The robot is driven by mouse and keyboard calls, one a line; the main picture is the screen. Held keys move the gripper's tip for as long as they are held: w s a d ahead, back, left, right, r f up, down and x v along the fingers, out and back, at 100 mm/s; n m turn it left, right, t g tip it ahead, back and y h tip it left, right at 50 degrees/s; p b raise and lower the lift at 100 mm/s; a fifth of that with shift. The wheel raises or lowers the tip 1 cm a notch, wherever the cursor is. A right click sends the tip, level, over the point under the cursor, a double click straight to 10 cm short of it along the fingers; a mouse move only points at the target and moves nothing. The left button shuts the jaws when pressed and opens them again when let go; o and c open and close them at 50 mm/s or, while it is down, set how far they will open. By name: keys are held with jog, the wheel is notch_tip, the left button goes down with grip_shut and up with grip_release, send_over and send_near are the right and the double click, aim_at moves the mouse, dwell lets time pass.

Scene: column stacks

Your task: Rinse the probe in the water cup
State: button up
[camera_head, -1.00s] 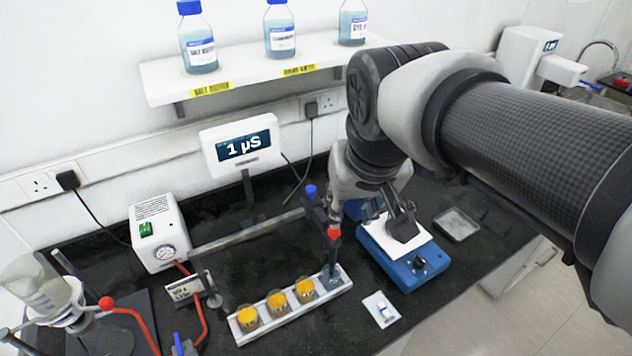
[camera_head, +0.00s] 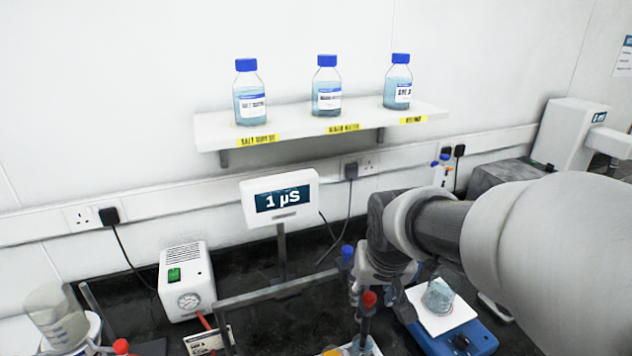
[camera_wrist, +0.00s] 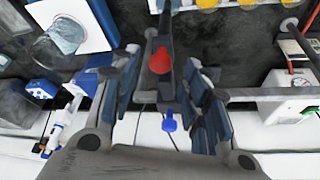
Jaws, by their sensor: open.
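A clear beaker (camera_head: 438,297) with bluish contents stands on the white top of a blue bench device; it also shows in the wrist view (camera_wrist: 66,34). It may be the water cup, but no label is readable. My gripper (camera_head: 388,284) is just left of the beaker in the head view. In the wrist view my gripper (camera_wrist: 166,85) is open, its fingers spread on either side of a dark upright with a red knob (camera_wrist: 160,61) and a blue knob (camera_wrist: 169,122). I cannot tell whether it touches them. I cannot make out the probe for certain.
A meter (camera_head: 280,197) reads 1 µS. The blue device (camera_head: 470,338) is at the lower right. A shelf (camera_head: 290,126) with three blue-capped bottles hangs behind. A grey horizontal bar (camera_head: 270,293) crosses the bench left of my gripper. A white gauge box (camera_head: 187,282) stands left.

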jog(key=shift+x, duration=1.1)
jog(key=shift+s, duration=0.1)
jog(key=shift+c, duration=0.4)
grip_shut()
